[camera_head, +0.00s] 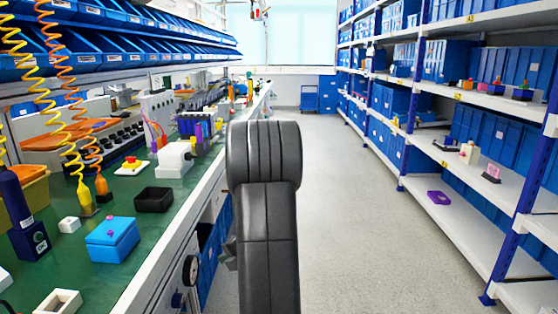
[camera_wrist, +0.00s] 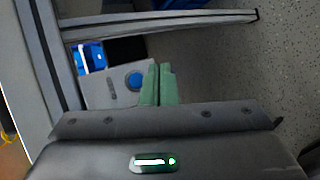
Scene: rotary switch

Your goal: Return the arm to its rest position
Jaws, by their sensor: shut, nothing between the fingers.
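My arm (camera_head: 264,210), black and padded, rises in the middle of the head view and bends over at the top. My gripper (camera_wrist: 160,72) shows in the wrist view with its two greenish fingers together and nothing between them. In the head view the gripper is mostly hidden behind the arm. A grey panel (camera_wrist: 112,91) with a round blue knob (camera_wrist: 135,81) lies beyond the fingers, just left of the tips in the picture. The fingers look apart from the knob. In the head view a dark-rimmed round dial (camera_head: 190,270) and a blue knob (camera_head: 177,299) are on the bench front.
A green-topped workbench (camera_head: 135,215) runs along the left, holding a blue box (camera_head: 112,240), a black tray (camera_head: 154,199) and other items. Shelves (camera_head: 470,180) with blue bins line the right. The floor (camera_head: 365,240) between them is clear.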

